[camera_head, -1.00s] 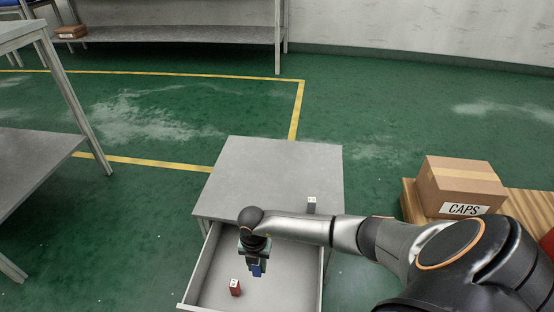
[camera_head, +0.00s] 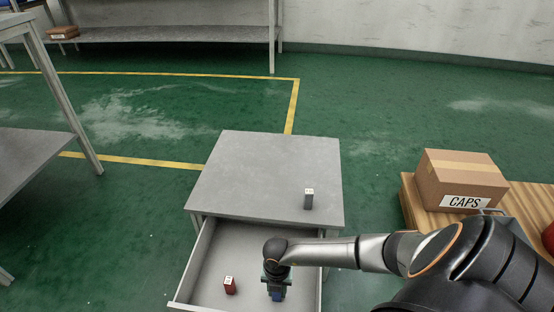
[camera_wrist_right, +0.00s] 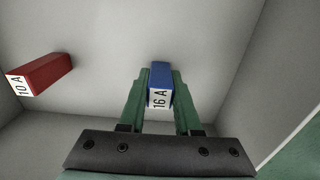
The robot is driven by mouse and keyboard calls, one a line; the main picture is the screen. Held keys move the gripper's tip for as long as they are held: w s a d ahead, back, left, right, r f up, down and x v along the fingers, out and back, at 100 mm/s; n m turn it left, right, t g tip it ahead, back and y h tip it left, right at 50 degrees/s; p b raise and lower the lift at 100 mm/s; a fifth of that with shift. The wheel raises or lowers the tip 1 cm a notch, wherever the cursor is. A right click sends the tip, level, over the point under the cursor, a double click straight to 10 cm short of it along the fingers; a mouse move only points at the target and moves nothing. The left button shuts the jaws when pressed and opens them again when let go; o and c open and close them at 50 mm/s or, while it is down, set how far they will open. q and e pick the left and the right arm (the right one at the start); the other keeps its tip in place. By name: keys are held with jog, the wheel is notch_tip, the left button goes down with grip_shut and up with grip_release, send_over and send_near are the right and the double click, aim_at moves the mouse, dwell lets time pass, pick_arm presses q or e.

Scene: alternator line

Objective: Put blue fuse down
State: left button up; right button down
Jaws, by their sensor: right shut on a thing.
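The blue fuse (camera_wrist_right: 160,73), with a white "16 A" label, is held between the green fingers of my right gripper (camera_wrist_right: 160,95) in the right wrist view. In the head view the blue fuse (camera_head: 278,296) shows below the right gripper (camera_head: 275,288), inside the open drawer (camera_head: 203,262). I cannot tell whether the fuse touches the drawer floor. A red fuse (camera_head: 230,285) stands in the drawer to the left; in the right wrist view the red fuse (camera_wrist_right: 42,74) reads "10 A". My left gripper is not in view.
The grey cabinet top (camera_head: 262,170) carries a grey fuse (camera_head: 309,199) near its right front edge. A "CAPS" box (camera_head: 460,180) sits on a wooden surface at right. Drawer walls surround the gripper. A metal table (camera_head: 30,150) stands at left.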

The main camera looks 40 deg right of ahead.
jog(key=shift+f, duration=0.15)
jog(key=c, duration=0.6)
grip_release()
